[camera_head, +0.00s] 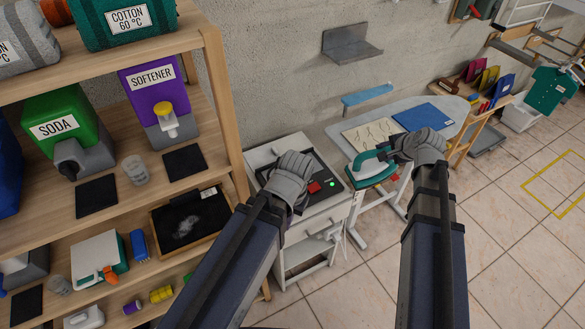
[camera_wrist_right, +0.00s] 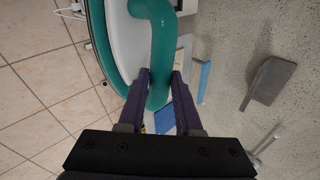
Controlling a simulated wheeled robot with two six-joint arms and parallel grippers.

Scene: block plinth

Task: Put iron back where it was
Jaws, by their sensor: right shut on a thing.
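The iron (camera_head: 368,170), green and white, is at the near left edge of the ironing board (camera_head: 336,132) in the head view. My right gripper (camera_head: 396,153) is shut on the end of its green handle. The handle (camera_wrist_right: 152,38) also shows in the right wrist view, with its end between the fingers of my right gripper (camera_wrist_right: 160,78). I cannot tell whether the iron touches anything beneath it. My left gripper (camera_head: 294,168) is over the dark panel of a white cabinet (camera_head: 262,150); its fingertips are unclear.
The cabinet's panel carries a red block (camera_head: 314,187) and a green light (camera_head: 332,184). A patterned cream cloth (camera_head: 368,134) and a blue folded cloth (camera_head: 421,116) lie on the board. A wooden shelf (camera_head: 222,100) stands at left. A grey bracket (camera_head: 350,46) is on the wall.

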